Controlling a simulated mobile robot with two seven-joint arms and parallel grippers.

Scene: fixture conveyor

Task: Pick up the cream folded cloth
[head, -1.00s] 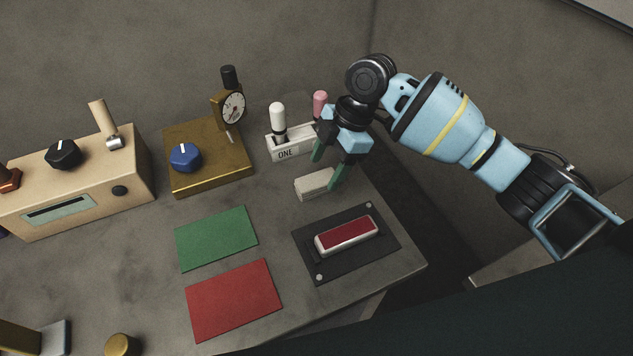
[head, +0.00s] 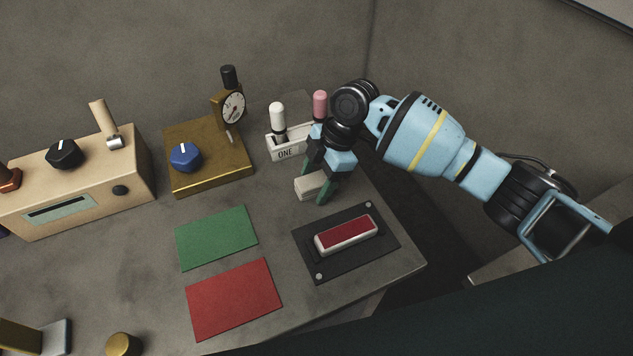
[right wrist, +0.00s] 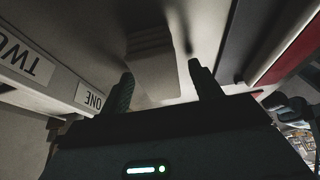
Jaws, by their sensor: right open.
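The cream folded cloth (head: 308,187) is a small pale block lying on the table between the ONE-labelled holder and the black plate, partly hidden by my gripper in the head view. My right gripper (head: 315,181) points down at the cloth and is open, its dark green fingers close around it. In the right wrist view the cloth (right wrist: 150,62) shows as a layered pale block ahead of the gap between the two fingertips (right wrist: 160,78). Contact between fingers and cloth cannot be told. My left gripper is not in view.
A holder (head: 285,154) with white and pink handles stands just behind the cloth. A black plate with a red-topped rocker (head: 346,236) lies in front. Green (head: 216,238) and red (head: 234,299) mats lie left. A brass box (head: 208,168) with a gauge stands farther left.

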